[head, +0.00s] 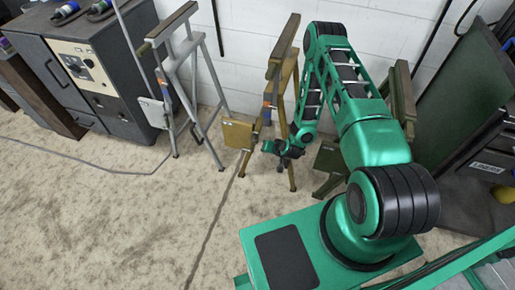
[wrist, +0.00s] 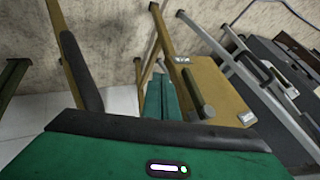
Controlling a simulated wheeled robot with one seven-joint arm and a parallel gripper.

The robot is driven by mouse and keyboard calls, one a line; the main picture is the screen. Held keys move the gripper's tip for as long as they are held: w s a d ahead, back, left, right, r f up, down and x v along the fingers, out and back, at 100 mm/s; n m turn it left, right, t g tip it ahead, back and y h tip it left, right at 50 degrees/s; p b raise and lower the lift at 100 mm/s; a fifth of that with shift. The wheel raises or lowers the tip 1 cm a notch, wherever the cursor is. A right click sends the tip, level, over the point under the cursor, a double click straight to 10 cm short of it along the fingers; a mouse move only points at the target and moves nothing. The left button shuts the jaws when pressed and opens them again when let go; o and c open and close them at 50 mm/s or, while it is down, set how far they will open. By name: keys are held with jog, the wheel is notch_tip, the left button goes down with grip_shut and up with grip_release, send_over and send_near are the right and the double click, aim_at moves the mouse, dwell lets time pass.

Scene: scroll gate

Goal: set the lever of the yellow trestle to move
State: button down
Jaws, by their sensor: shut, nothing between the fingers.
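The yellow trestle (head: 281,85) stands against the white wall, with a flat yellow plate (head: 238,134) low on its left side. In the wrist view the plate (wrist: 228,92) fills the middle right, with one small pale label near its top and another near its lower right. A dark olive bar (wrist: 198,96), which looks like the lever, stands out in front of the plate. My gripper (head: 270,148) is near the trestle's legs, right of the plate. In the wrist view its green fingers (wrist: 163,100) are shut and empty, just left of the bar. Contact cannot be told.
A grey trestle (head: 185,60) stands to the left, beside a dark cabinet (head: 90,75). A green trestle (head: 326,165) stands to the right, partly behind my arm. A dark green panel (head: 460,85) leans further right. The floor in front is open, with a thin cable at left.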

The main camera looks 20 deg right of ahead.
aim_at(253, 143)
jog(key=shift+w+a+r, duration=0.2)
jog(key=shift+w+a, duration=1.1)
jog(key=shift+a, duration=0.3)
